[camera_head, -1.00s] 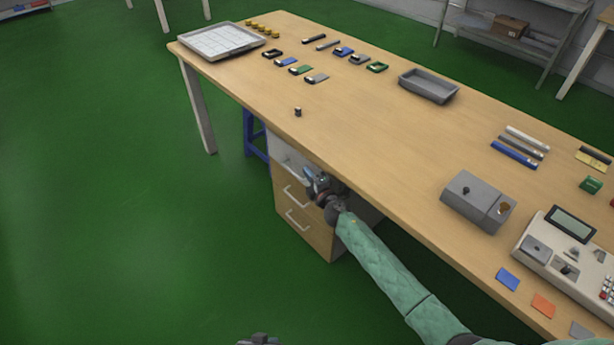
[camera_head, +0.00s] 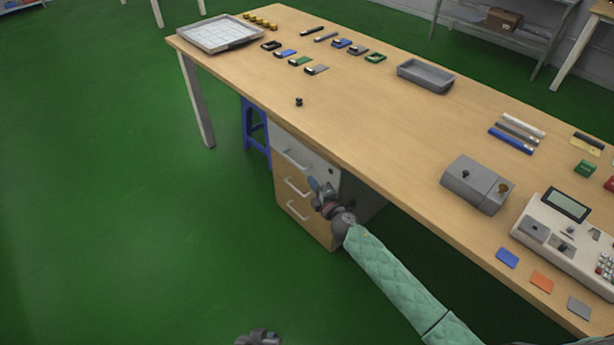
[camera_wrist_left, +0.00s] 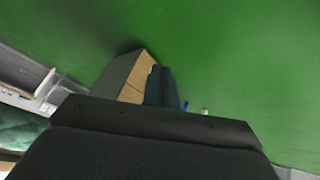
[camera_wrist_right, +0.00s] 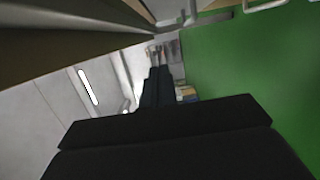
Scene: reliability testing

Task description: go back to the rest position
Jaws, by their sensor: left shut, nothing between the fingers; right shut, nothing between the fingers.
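My right gripper (camera_head: 316,188) is in the head view, in front of the drawer unit and below the table's front edge, with its arm coming in from the lower right. It is shut and empty; its dark fingers also show in the right wrist view (camera_wrist_right: 157,85). My left gripper (camera_head: 258,338) is only partly in the head view, at the bottom edge over the green floor. In the left wrist view its dark fingers (camera_wrist_left: 160,85) are together with nothing between them.
The wooden table (camera_head: 400,140) carries a grey tray (camera_head: 426,76), a grey box (camera_head: 477,184), a tester (camera_head: 565,235) and several small parts. The drawer unit (camera_head: 296,185) stands under it near my right gripper, a blue stool (camera_head: 255,130) beside it. Green floor (camera_head: 110,220) at left is free.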

